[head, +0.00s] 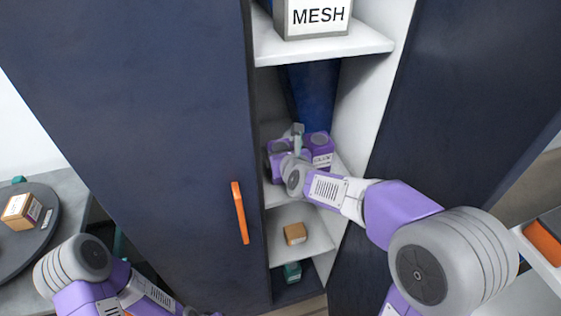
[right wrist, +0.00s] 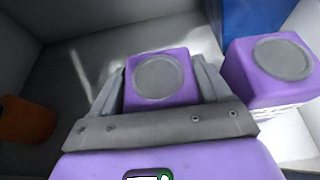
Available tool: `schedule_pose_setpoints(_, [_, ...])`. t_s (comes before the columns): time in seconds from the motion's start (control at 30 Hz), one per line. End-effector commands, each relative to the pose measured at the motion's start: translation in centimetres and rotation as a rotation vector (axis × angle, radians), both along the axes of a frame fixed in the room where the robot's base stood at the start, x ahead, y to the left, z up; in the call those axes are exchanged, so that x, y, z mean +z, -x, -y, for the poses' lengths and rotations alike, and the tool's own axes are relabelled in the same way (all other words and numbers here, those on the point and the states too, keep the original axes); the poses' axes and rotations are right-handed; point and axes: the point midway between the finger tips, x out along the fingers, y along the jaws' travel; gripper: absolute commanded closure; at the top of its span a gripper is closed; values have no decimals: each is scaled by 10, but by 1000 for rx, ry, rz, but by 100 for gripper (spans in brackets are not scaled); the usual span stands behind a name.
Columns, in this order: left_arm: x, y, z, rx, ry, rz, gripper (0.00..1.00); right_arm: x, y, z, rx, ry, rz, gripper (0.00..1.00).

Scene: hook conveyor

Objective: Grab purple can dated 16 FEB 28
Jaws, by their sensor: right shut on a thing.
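In the right wrist view a purple can (right wrist: 160,80) with a grey round top stands between the fingers of my right gripper (right wrist: 162,85), which is shut on it. A second purple can (right wrist: 272,70) stands apart to the right, with a white label on its side. In the head view my right gripper (head: 298,138) is inside the cabinet at a middle shelf. The labelled purple can (head: 320,150) shows to its right; the held can is mostly hidden by my arm. No date is legible. My left arm shows at lower left, its gripper out of view.
A blue item (head: 312,95) stands behind the cans. The shelf above (head: 330,44) holds a MESH box (head: 312,16). A brown box (head: 294,233) and a green item (head: 292,272) sit below. Cabinet doors flank the opening. In the wrist view an orange-brown item (right wrist: 25,122) stands left.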

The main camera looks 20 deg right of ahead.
Motion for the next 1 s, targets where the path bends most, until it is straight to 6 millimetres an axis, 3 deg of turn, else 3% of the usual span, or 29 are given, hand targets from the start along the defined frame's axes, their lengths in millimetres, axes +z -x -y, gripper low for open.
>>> schedule_pose_setpoints(0.07, [0, 0, 0, 0, 0, 0, 57, 0, 0, 0, 0, -1, 0, 72])
schedule_pose_setpoints(0.37, [4, 0, 0, 0, 0, 0, 57, 6, 0, 0, -1, -2, 3, 72])
schedule_pose_setpoints(0.8, [55, 0, 0, 0, 0, 0, 57, 75, 0, -1, 0, -2, 5, 72])
schedule_pose_setpoints(1.0, [70, 0, 0, 0, 0, 0, 57, 95, 0, 0, 0, -2, 3, 72])
